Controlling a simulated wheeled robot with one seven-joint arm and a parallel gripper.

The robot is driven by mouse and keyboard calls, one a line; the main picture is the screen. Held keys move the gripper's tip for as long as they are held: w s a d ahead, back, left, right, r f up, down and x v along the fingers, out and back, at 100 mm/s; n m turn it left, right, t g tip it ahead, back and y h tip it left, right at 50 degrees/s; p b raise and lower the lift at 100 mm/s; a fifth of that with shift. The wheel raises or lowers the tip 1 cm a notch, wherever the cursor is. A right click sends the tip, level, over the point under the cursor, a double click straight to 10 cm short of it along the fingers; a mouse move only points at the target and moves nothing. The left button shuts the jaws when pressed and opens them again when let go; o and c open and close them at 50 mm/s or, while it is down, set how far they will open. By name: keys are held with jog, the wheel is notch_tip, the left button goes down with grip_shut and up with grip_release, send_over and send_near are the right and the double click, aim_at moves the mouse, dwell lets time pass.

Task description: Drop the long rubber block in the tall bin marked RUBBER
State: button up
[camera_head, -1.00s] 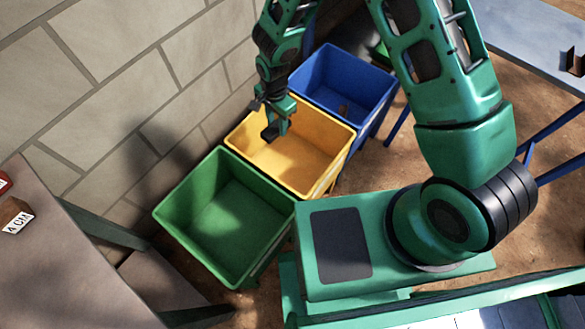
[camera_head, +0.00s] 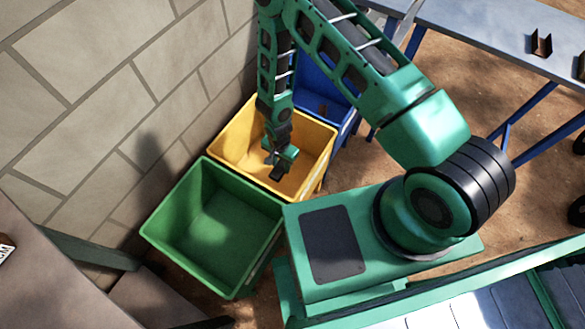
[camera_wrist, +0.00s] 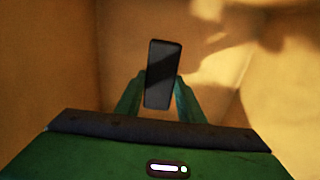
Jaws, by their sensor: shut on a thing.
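My gripper (camera_head: 274,166) is at the yellow bin (camera_head: 312,137) in the head view, over its opening. In the wrist view my gripper (camera_wrist: 158,95) is shut on a dark, long rubber block (camera_wrist: 160,72), which sticks out beyond the fingertips. The block also shows as a small dark piece in the head view (camera_head: 275,172). Yellow walls surround the block in the wrist view. No RUBBER marking is readable on any bin, so I cannot tell which bin bears it.
A green bin (camera_head: 225,215) stands empty in front of the yellow one. A blue bin (camera_head: 318,85) stands behind it with something brown inside. A block wall (camera_head: 110,90) runs along the left. A grey table (camera_head: 50,270) is at lower left, and a bench (camera_head: 480,30) at upper right.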

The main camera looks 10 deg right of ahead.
send_over(293, 172)
notch_tip(293, 172, down, 3)
jog(key=shift+s+f, duration=0.1)
jog(key=shift+s, duration=0.05)
jog(key=shift+f, duration=1.85)
jog(key=o, duration=1.3)
jog(key=shift+f, duration=0.1)
jog(key=shift+c, duration=0.2)
notch_tip(293, 172, up, 12)
jog(key=shift+r, duration=0.2)
